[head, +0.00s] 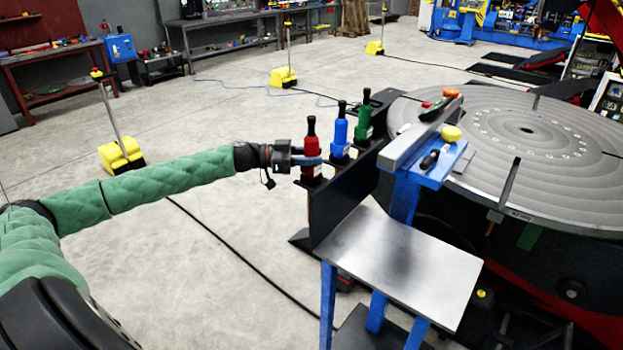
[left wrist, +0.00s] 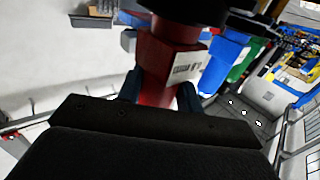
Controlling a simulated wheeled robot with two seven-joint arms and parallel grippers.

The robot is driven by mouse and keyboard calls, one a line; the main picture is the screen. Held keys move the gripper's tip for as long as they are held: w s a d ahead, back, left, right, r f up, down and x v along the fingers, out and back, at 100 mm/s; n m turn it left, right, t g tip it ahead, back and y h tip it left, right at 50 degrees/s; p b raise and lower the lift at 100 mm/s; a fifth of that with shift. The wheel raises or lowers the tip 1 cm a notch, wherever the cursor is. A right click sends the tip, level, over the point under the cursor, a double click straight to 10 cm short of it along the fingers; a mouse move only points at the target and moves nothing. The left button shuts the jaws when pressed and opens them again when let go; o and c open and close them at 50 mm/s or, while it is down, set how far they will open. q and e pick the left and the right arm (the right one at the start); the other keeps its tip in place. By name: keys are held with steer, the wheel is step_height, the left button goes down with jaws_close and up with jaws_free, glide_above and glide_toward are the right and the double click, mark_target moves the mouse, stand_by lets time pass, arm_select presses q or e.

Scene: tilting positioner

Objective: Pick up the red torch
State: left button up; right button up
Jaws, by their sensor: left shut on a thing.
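The red torch (head: 311,146) stands upright with a black top in a black rack (head: 341,201), first in a row with a blue torch (head: 341,131) and a green torch (head: 364,122). My left gripper (head: 309,161) reaches in from the left and is shut on the red torch's body. In the left wrist view the red torch (left wrist: 157,75) sits between my left gripper's fingers (left wrist: 160,97), with a white label on its side. The blue torch (left wrist: 222,62) and green torch (left wrist: 246,60) stand behind it. The torch's lower end is hidden. My right gripper is out of view.
A bare metal shelf (head: 400,262) sits in front of the rack. A blue stand (head: 432,174) with small tools is to the right, beside a large round grey turntable (head: 500,180). A yellow-based post (head: 121,155) stands on the open floor at left.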

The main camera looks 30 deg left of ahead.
mark_target(311, 117)
arm_select(q)
steer(key=shift+r, duration=0.2)
